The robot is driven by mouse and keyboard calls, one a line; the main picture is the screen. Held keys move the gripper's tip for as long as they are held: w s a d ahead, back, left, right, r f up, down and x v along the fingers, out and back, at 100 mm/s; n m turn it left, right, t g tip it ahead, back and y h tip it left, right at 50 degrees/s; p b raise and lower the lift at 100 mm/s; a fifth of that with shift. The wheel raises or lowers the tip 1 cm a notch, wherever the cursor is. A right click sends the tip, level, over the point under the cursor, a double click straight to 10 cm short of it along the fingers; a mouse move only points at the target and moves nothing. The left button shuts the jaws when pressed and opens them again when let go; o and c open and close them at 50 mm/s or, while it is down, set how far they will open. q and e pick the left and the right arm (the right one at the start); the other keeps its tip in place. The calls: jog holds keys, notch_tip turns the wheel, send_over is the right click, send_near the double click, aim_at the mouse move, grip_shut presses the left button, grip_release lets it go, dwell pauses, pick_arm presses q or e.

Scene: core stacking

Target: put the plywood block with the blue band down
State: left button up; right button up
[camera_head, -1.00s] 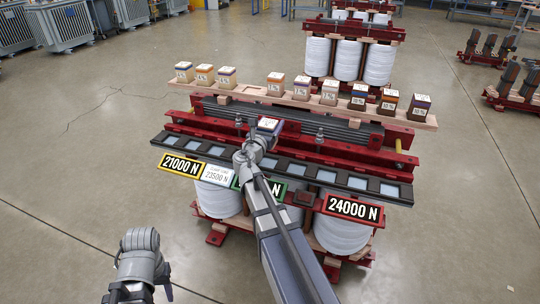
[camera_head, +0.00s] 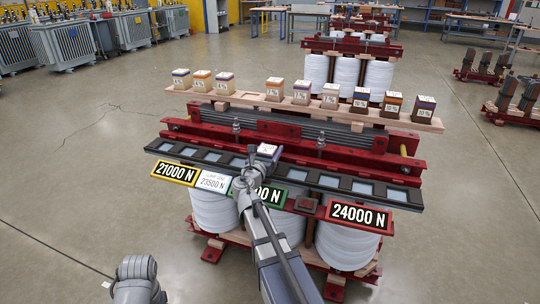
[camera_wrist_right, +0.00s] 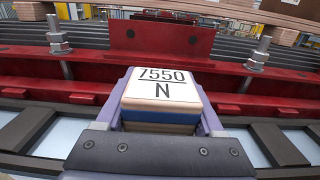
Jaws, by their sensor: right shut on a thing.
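The plywood block with the blue band (camera_head: 266,150) has a white top, which reads "7550 N" in the right wrist view (camera_wrist_right: 161,90). My right gripper (camera_head: 262,157) is shut on it, with a finger on each side. The block is upright, at the black strip with pale square pads (camera_head: 329,181), in front of the red beam. Its underside is hidden, so I cannot tell if it touches the strip. Part of my left arm shows at the bottom left; its fingers are not visible.
A wooden plank (camera_head: 250,97) behind holds several banded blocks with percent labels and has a gap left of its middle. Metal bolts (camera_wrist_right: 58,37) stand on both sides of the held block. Number plates such as "24000 N" (camera_head: 357,215) hang along the front.

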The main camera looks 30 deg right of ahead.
jog(key=shift+r, duration=0.1)
jog(key=o, duration=1.6)
jog(key=shift+r, duration=0.15)
jog(key=v, duration=1.2)
jog(key=shift+s, duration=0.1)
